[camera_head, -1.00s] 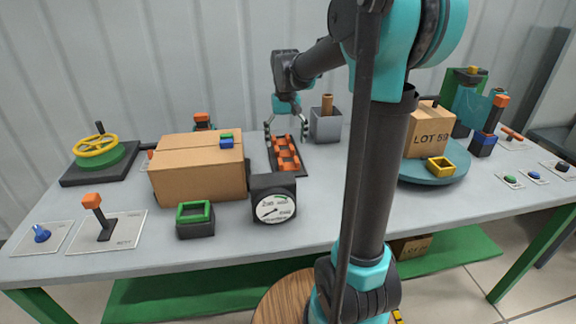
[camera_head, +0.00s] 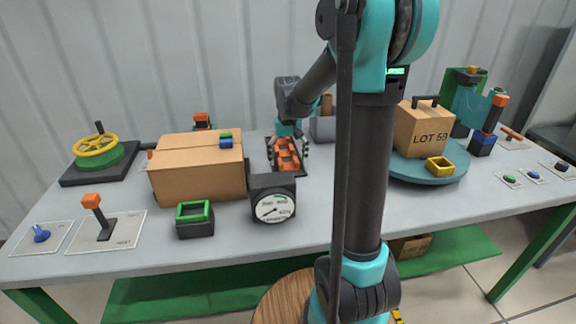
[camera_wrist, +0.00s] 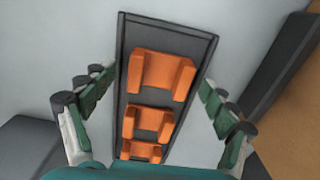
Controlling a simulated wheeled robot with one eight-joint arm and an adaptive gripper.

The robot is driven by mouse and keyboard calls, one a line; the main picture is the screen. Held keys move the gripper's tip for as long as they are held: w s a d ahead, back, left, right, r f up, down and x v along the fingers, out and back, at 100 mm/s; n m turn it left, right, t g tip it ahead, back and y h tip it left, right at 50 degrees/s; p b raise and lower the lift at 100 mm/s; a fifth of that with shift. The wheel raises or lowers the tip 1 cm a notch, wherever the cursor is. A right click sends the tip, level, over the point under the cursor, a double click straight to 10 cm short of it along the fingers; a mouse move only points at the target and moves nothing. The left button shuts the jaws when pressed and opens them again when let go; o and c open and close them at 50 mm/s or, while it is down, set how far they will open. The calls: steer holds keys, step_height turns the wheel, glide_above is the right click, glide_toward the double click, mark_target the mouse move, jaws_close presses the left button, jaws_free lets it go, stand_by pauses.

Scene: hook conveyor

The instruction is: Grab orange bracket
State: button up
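Several orange brackets lie in a row in a narrow dark tray (camera_wrist: 180,30) on the grey table. In the wrist view one orange bracket (camera_wrist: 161,74) is at the far end, a second orange bracket (camera_wrist: 148,124) is in the middle, and a third orange bracket (camera_wrist: 141,151) is nearest and partly cut off by my gripper's body. My gripper (camera_wrist: 158,88) is open and empty, with its fingers spread on either side of the tray. In the head view my gripper (camera_head: 288,150) is low over the tray, and its fingers partly hide the brackets.
A cardboard box (camera_head: 198,180) stands left of the tray, with a dial gauge (camera_head: 273,205) in front. A grey bin (camera_head: 324,128) is behind right. A turntable (camera_head: 428,173) with a LOT 59 box is farther right. Bare table lies right of the tray.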

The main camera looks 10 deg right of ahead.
steer(key=c, duration=1.1)
steer(key=shift+r, duration=0.1)
steer(key=shift+c, duration=0.2)
